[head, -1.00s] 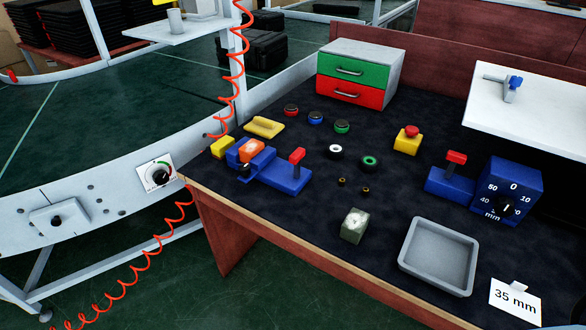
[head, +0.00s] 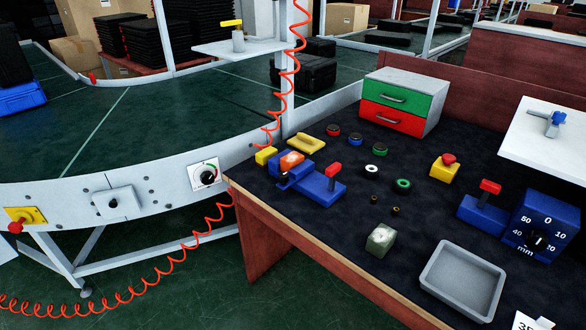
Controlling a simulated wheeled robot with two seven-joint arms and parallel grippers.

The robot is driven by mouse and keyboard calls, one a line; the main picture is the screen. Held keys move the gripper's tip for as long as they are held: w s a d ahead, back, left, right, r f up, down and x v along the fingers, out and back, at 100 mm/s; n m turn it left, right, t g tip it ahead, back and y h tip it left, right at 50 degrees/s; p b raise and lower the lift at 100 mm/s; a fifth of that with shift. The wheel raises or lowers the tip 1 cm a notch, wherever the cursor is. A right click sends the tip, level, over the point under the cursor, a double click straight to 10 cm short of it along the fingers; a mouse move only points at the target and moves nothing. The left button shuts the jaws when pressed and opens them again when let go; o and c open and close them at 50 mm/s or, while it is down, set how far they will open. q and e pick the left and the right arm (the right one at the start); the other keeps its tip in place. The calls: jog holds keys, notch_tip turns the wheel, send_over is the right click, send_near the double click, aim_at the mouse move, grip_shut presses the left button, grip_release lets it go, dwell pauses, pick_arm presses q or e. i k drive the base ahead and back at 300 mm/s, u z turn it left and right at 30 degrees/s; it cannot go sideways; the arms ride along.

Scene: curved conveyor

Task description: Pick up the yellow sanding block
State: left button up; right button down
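A yellow block with a raised grip (head: 305,143), which looks like the sanding block, lies on the dark mat at the back left of the workbench. It is just behind a blue clamp-like fixture (head: 322,186) that has a red-topped lever and an orange piece (head: 291,161) in it. A smaller plain yellow block (head: 266,155) sits at the bench's left corner, beside the fixture. Neither of my grippers is in view.
A green and red drawer box (head: 398,101) stands at the back. A grey tray (head: 462,281), a yellow box with a red button (head: 444,167) and small rings lie on the bench. A red coiled hose (head: 291,70) hangs near the left corner, beside the curved conveyor (head: 120,130).

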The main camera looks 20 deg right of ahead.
aim_at(262, 157)
jog(key=u, duration=0.8)
jog(key=i, duration=0.65)
jog(key=z, duration=1)
